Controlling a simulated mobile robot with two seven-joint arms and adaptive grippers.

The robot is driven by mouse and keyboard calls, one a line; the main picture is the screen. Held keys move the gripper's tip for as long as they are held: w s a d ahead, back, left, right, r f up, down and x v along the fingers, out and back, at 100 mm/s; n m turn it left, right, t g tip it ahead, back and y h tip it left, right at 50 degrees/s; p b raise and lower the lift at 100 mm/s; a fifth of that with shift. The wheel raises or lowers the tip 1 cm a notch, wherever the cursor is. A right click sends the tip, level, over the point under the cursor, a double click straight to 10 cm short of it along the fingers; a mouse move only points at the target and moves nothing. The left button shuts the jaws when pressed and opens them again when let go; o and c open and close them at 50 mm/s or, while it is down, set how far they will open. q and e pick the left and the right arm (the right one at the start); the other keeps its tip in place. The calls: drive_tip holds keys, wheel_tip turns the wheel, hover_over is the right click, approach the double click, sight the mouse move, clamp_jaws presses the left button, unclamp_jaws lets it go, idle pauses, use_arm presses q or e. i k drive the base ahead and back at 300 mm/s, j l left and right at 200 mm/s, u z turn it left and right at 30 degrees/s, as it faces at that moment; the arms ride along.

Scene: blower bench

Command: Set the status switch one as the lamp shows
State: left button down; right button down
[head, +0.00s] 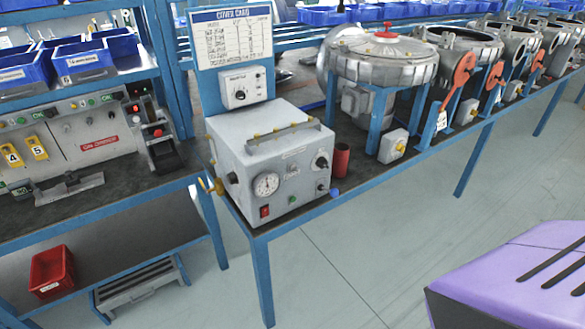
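I cannot tell for sure which part is status switch one or which lamp belongs to it. A small white control box (242,87) with a dark knob is fixed below the cover card (232,38). The grey test box (270,160) under it carries a round gauge (265,184), a red rocker switch (264,211), a small green button or lamp (293,199) and a black knob (322,162). Labels and settings are too small to read. Neither gripper is in view.
Several round metal blowers (385,68) stand along the bench at right, with orange levers (462,72). A red cylinder (341,159) stands by the test box. A panel (62,140) with yellow tags is at left. A red bin (52,272) is below; grey floor in front is open.

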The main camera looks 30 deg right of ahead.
sight(400, 147)
drive_tip(key=z, duration=1.65)
